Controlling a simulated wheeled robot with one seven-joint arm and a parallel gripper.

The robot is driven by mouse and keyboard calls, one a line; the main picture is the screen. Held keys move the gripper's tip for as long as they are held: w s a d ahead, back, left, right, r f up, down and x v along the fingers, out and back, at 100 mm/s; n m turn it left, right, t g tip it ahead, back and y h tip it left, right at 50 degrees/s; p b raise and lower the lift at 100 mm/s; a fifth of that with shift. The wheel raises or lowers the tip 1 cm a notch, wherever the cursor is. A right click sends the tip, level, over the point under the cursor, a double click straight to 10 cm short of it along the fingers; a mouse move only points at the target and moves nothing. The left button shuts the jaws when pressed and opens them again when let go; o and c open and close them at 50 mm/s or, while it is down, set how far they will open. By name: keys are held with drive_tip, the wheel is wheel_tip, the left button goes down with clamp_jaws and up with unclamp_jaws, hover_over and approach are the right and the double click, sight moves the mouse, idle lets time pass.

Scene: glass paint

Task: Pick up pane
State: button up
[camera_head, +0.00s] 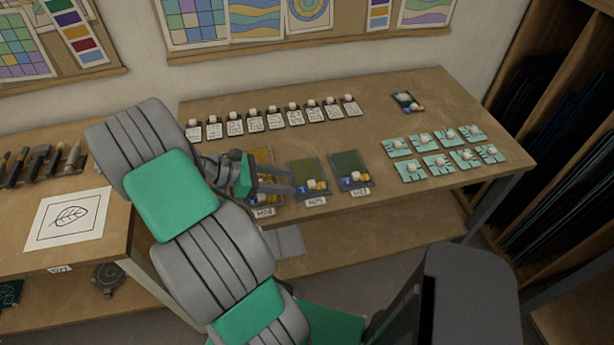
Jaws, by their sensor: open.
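My gripper (288,180) is open, its two fingers pointing right over the left part of the right-hand table. It is above or beside an amber-topped pane (262,157) that it partly covers. Two similar dark green panes, a middle one (309,170) and a right one (348,161), lie to its right, each with a small pale knob and blue and yellow patches near its front edge. Labels stand along the table's front edge below them. Nothing shows between the fingers. I cannot tell whether the gripper touches the amber pane, or its exact height.
Several teal pieces with pale knobs (430,170) lie at the right. A row of small white-labelled cards (273,118) lines the back. A small dark piece (404,99) lies at the back right. The left table holds a leaf drawing (50,235) and tools. The table's centre is clear.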

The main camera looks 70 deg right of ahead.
sight(311, 183)
drive_tip(key=x, duration=0.3)
drive_tip(key=r+p+x, duration=0.1)
drive_tip(key=x, duration=0.2)
drive_tip(key=shift+s+d+f, duration=0.2)
drive_tip(key=shift+s+d, duration=0.05)
drive_tip(key=shift+s, duration=0.2)
drive_tip(key=shift+s+d+f, duration=0.2)
drive_tip(key=shift+c, duration=0.5)
clamp_jaws()
